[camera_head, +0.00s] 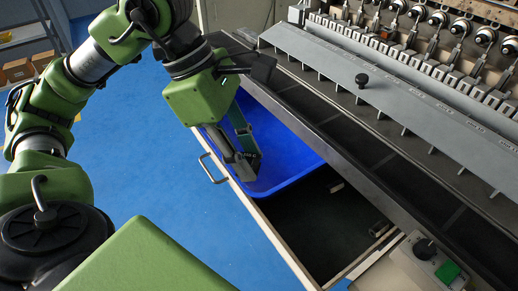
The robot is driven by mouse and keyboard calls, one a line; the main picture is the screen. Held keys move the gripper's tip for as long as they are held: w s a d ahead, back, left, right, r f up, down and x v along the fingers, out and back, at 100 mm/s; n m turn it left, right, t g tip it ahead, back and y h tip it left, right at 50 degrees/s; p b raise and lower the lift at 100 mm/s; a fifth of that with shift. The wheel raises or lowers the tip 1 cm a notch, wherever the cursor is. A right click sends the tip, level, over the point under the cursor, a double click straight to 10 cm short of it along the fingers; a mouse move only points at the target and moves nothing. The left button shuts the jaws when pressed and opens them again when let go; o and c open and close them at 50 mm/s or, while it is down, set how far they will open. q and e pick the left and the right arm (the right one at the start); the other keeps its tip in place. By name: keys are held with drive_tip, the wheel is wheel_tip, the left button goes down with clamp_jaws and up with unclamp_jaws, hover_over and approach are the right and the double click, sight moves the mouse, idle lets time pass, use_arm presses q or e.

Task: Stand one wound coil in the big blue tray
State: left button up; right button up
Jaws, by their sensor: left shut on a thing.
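The big blue tray (298,152) sits in the open drawer below the machine's front edge. My left gripper (247,160) comes down from above and points into the tray near its left side. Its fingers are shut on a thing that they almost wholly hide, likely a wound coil. I cannot tell whether that thing touches the tray floor. No other coil can be made out clearly in the tray. My right gripper is not in view.
The coil winder's long grey cover (400,90) and dark ledge overhang the tray on the right. The drawer's handle (212,169) sticks out on the left. A small metal cylinder (378,229) lies at the drawer's near end. A control box (425,262) stands at lower right.

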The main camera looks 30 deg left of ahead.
use_arm(q)
drive_tip(key=s+a+f+n+t+y+b, duration=0.1)
drive_tip(key=s+a+f+n+t+b, duration=0.15)
drive_tip(key=n, duration=0.35)
drive_tip(key=n+y+b, duration=0.1)
drive_tip(key=n+b, duration=0.2)
approach(261, 169)
drive_tip(key=shift+w+d+f, duration=0.3)
drive_tip(key=shift+d, duration=0.3)
drive_tip(key=shift+w+f, duration=0.45)
drive_tip(key=f, duration=0.1)
drive_tip(key=f+b, duration=0.1)
drive_tip(key=f, duration=0.1)
drive_tip(key=shift+w+a+f, duration=0.1)
drive_tip(key=shift+w+a, duration=0.05)
drive_tip(key=shift+w, duration=0.05)
drive_tip(key=shift+f, duration=0.1)
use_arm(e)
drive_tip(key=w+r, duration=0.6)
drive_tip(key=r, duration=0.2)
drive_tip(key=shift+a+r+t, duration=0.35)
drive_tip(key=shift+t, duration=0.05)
